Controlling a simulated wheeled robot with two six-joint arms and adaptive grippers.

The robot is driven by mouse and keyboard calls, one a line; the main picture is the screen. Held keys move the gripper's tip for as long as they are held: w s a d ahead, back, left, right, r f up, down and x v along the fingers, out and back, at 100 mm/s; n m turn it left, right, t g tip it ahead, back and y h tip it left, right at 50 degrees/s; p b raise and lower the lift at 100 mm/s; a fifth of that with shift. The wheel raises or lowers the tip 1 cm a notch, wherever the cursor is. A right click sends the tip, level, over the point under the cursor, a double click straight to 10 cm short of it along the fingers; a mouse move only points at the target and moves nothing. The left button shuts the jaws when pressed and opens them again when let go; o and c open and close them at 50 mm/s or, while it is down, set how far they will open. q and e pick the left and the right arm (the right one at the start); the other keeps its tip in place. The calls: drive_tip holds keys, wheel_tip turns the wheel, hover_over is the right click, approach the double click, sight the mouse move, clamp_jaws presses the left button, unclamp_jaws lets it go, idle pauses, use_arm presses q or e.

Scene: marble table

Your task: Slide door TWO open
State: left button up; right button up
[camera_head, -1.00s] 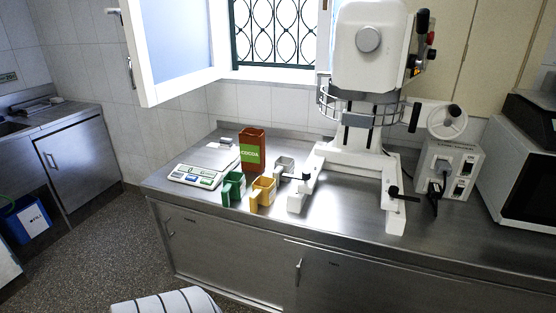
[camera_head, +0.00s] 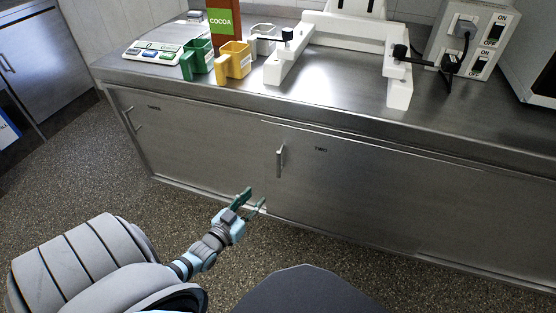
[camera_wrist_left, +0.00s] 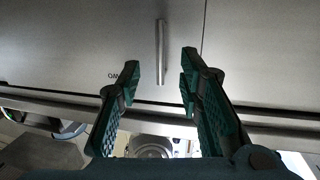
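Door TWO (camera_head: 345,190) is a grey metal cabinet panel under the counter, with a dark TWO label (camera_head: 320,149) near its top. Its short vertical bar handle (camera_head: 280,160) is near its left edge. The door looks closed. My left gripper (camera_head: 256,196) has green fingers, spread apart and empty, below and in front of the handle in the head view. In the left wrist view, the handle (camera_wrist_left: 160,50) appears between the two open fingertips (camera_wrist_left: 160,62), beyond them; no contact is visible. The label there is upside down and partly hidden by a finger. My right gripper is out of view.
The neighbouring door (camera_head: 190,145) has its own handle (camera_head: 127,119) at its left. On the metal counter (camera_head: 350,95) stand a scale (camera_head: 153,51), a COCOA box (camera_head: 221,22), green and yellow scoops and a white machine base (camera_head: 398,85). The speckled floor in front is clear.

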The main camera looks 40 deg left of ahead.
use_arm(q)
drive_tip(key=w+r+t, duration=0.1)
drive_tip(key=w+r, duration=0.1)
drive_tip(key=b, duration=0.7)
hover_over(279, 177)
drive_tip(key=shift+w+a, duration=0.25)
drive_tip(key=shift+a, duration=0.05)
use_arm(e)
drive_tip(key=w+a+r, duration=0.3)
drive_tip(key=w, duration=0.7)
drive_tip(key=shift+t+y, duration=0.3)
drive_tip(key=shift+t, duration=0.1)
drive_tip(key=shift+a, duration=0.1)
use_arm(q)
clamp_jaws()
